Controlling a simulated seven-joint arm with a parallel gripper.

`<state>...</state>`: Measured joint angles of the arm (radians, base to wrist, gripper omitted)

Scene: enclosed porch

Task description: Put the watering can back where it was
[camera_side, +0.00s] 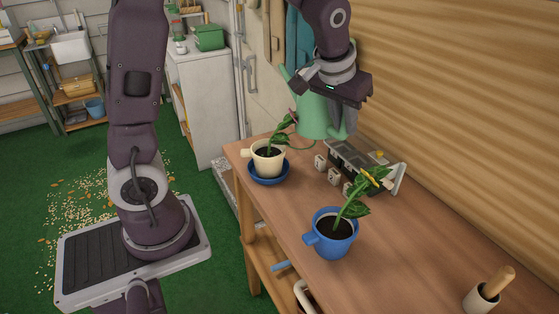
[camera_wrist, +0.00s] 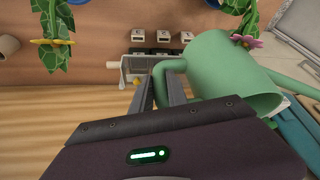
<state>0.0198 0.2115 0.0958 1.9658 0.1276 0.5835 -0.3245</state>
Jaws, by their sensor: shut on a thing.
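The green watering can (camera_side: 315,118) is upright or nearly so over the far end of the wooden bench (camera_side: 290,215), behind the potted plants. Part of it is hidden by my gripper (camera_side: 345,122), which comes down from above. In the wrist view the can (camera_wrist: 222,68) fills the right side, with its spout pointing right. My gripper's two fingers (camera_wrist: 163,92) are shut on the can's handle (camera_wrist: 170,66). I cannot tell whether the can's base touches the bench.
A cream cup pot (camera_side: 268,160) with a plant stands on a blue saucer (camera_side: 268,177). A blue cup pot (camera_side: 331,240) holds another plant. A dark tray (camera_side: 347,155) and small white blocks (camera_side: 334,175) lie nearby. A wooden wall (camera_side: 460,110) runs along the right.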

